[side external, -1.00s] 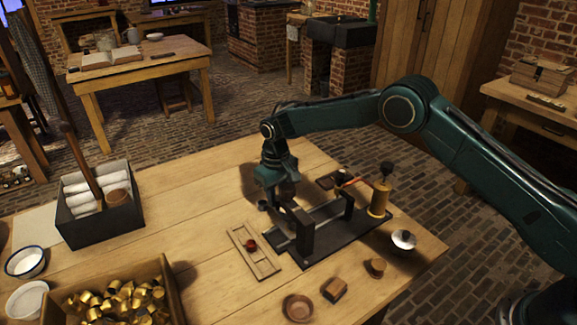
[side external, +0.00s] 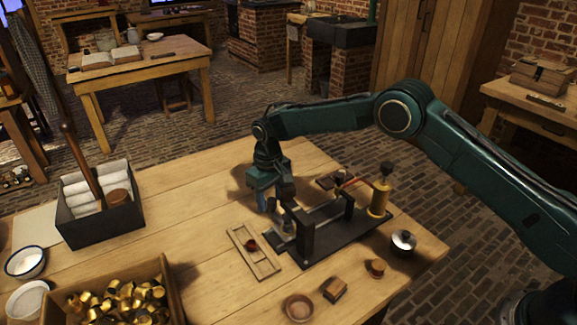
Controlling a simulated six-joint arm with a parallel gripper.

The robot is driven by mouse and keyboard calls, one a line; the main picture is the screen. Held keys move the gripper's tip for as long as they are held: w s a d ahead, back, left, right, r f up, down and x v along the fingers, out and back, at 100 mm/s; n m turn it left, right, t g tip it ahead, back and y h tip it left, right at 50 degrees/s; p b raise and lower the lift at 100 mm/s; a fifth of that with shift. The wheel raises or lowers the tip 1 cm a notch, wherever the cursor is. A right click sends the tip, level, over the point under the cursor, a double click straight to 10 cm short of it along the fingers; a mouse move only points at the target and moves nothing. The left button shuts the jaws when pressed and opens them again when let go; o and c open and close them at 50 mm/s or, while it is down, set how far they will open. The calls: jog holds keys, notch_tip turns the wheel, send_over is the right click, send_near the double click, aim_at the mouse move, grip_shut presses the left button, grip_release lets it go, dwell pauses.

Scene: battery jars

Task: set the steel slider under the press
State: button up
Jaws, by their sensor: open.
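The press (side external: 348,236) is a dark base with two black uprights, pale rails between them and a brass cylinder at its right end. A small grey metallic piece, which looks like the steel slider (side external: 287,221), is at the left end of the rails, beside the near upright. My gripper (side external: 276,207) points down just over that end with its fingers apart. One finger is left of the grey piece and the other is close above it. I cannot tell whether either touches it. The gripper and the near upright partly hide the piece.
A crate of brass pieces (side external: 167,284) is at the front left.

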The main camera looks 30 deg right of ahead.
notch_tip(320, 180, up, 14)
jog(key=shift+f, duration=0.2)
dwell(0.4)
jog(key=s+d+r+m+t, duration=0.1)
jog(key=s+d+r, duration=0.5)
jog(key=s+r, duration=0.35)
jog(key=s+d+r+t, duration=0.2)
jog(key=s+d+r, duration=0.4)
jog(key=s+r, duration=0.35)
jog(key=s+d+f+t, duration=0.1)
jog(key=s+d+f, duration=0.1)
jog(key=s, duration=0.9)
jog(key=s+d+f+m+t, duration=0.1)
jog(key=s+d, duration=0.3)
jog(key=s, duration=0.8)
jog(key=shift+f+t, duration=0.3)
jog(key=shift+f, duration=0.4)
jog(key=shift+o, duration=0.2)
jog(key=shift+w, duration=0.1)
